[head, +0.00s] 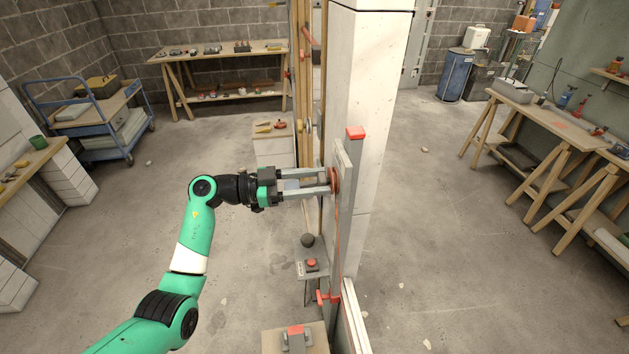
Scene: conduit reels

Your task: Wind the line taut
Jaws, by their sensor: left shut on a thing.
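A small reddish-brown reel (335,179) is mounted on the side of an upright grey board (345,215) beside the white pillar. My left gripper (328,182) reaches in from the left, with its two long fingers level, and is shut on the reel. The fingers hide part of the reel. A thin orange-red line (337,235) runs down along the board below the reel, towards a red clamp-like piece (328,298) low on the board. I cannot tell from this view how tight the line is. My right gripper is not in view.
A white pillar (372,120) stands just behind the board. A dark ball (307,240) and a small stand with a red top (312,265) are below the gripper. A blue trolley (98,120) is at the back left, a workbench (548,124) at the right.

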